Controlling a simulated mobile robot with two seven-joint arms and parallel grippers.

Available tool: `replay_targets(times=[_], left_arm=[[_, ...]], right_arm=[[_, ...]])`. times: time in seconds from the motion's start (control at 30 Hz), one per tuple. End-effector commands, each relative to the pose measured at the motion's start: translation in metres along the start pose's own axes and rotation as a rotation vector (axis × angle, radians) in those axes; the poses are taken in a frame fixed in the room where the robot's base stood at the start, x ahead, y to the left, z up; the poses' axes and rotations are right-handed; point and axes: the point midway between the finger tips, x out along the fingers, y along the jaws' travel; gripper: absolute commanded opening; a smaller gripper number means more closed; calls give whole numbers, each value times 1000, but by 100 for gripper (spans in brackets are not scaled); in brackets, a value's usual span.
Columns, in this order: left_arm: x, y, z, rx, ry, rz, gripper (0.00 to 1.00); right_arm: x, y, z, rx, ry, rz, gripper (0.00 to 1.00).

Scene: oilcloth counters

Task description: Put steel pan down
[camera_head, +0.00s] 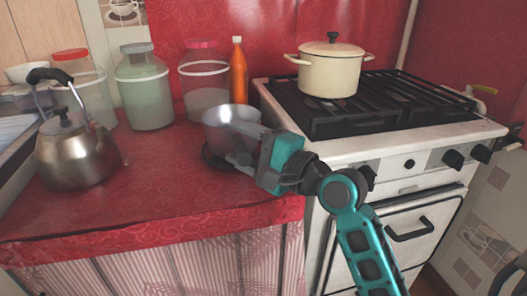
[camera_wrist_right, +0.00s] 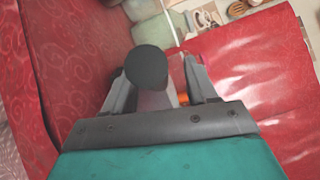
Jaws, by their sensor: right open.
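The steel pan (camera_head: 222,118) is on the red counter, left of the stove, with its open top facing up. My right gripper (camera_head: 243,148) is at the pan's near right side and partly hides it. In the right wrist view my right gripper (camera_wrist_right: 160,90) is open. A dark round end (camera_wrist_right: 146,67), which looks like the pan's handle, shows between its fingers. I cannot tell whether a finger touches it. My left gripper is not in view.
A dark flat thing (camera_head: 213,160) shows under the pan. A kettle (camera_head: 75,155) stands at the left. Jars (camera_head: 143,90) and an orange bottle (camera_head: 238,72) stand behind. A cream pot (camera_head: 331,72) is on the stove (camera_head: 420,125). The front counter is clear.

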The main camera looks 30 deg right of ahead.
Motion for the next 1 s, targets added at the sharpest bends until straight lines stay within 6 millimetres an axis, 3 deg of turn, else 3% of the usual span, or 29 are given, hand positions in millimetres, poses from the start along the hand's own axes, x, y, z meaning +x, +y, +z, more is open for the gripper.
replay_targets(times=[0.53, 1.0], left_arm=[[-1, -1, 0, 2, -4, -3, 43], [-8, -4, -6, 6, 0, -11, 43]], right_arm=[[-89, 0, 0, -2, 2, 5, 57], [-114, -1, 0, -1, 1, 1, 57]])
